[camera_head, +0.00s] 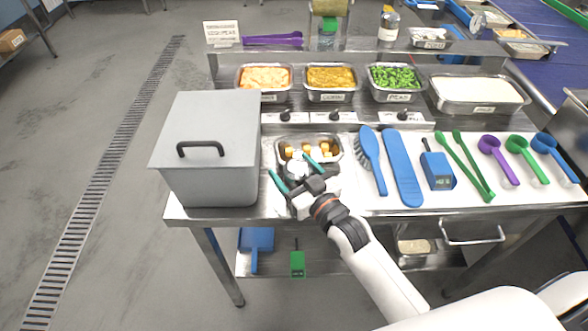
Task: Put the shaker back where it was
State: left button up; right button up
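My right gripper (296,172) is over the front edge of a small metal tray (340,148) in the middle of the table. Its two teal fingers are spread on either side of a small pale, silvery shaker (297,166), and it appears to grip it. The gripper and wrist hide much of the shaker, so its tilt is hard to tell. The tray holds orange and white pieces of food. My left gripper is not in view.
A large grey lidded box (212,140) stands just left of the gripper. A blue brush (370,155), blue paddle (402,170) and other utensils lie to the right. Food pans stand behind. The raised back shelf (350,45) holds a labelled bottle (388,26).

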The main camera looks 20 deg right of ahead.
jog(key=shift+r, duration=0.3)
jog(key=b+v, duration=0.1)
jog(key=v, duration=1.1)
jog(key=shift+f, duration=0.1)
